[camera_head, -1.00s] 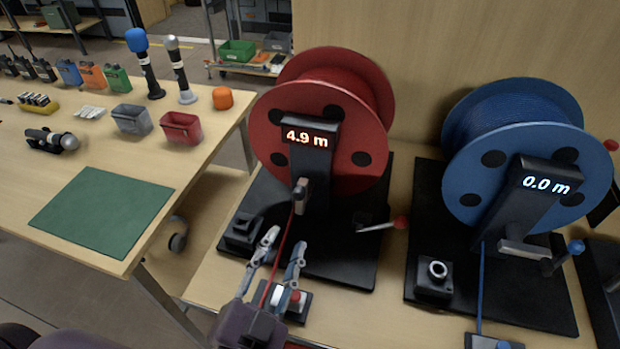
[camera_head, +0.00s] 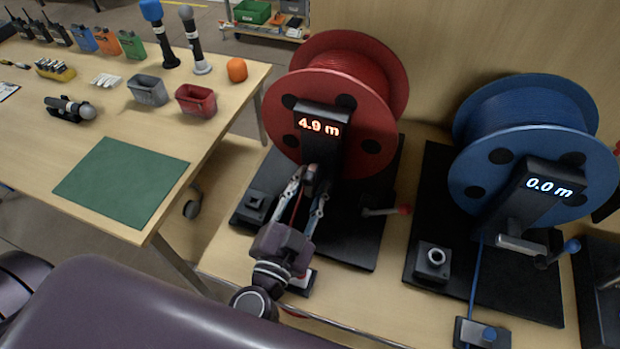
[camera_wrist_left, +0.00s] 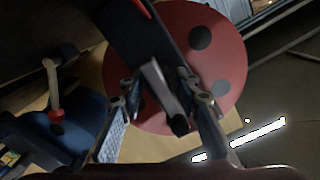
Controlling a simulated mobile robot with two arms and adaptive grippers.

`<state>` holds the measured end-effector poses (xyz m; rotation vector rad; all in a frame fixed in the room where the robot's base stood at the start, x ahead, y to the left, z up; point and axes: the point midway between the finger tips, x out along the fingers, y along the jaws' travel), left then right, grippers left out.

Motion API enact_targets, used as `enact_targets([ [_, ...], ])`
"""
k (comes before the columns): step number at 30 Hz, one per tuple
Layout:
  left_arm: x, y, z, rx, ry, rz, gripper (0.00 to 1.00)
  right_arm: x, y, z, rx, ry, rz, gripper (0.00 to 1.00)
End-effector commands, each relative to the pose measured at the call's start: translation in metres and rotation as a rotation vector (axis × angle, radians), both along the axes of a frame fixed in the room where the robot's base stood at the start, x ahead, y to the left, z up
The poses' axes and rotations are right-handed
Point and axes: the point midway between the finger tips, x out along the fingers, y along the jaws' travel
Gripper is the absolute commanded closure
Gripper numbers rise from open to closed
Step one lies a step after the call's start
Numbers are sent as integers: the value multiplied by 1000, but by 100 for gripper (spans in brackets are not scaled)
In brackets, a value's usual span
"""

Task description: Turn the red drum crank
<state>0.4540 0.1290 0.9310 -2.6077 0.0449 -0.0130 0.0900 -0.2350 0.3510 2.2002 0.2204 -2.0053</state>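The red drum (camera_head: 345,110) stands on a black base, and its display (camera_head: 318,124) reads 4.9 m. Its crank (camera_head: 312,180) is at the front of the black post below the display, mostly hidden by my gripper. In the left wrist view the grey crank bar (camera_wrist_left: 160,88) with a dark end lies between my fingers. My left gripper (camera_head: 308,185) is open, with one finger on each side of the crank; small gaps show in the wrist view. The red drum also shows in the wrist view (camera_wrist_left: 222,60). My right gripper is not in view.
A lever with a red knob (camera_head: 404,209) sticks out right of the red drum's post. The blue drum (camera_head: 530,165), its display reading 0.0 m, stands to the right. A left table holds a green mat (camera_head: 122,183), bins and microphones.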

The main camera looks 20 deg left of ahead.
Motion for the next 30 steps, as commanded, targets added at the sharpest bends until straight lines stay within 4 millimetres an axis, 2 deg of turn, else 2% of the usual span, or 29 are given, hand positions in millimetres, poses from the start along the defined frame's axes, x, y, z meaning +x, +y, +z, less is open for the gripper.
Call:
enact_targets([
  [8,1,0,0,0,-1,1,70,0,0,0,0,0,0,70],
  [16,1,0,0,0,0,0,99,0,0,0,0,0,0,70],
  [30,1,0,0,3,0,0,100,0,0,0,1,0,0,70],
])
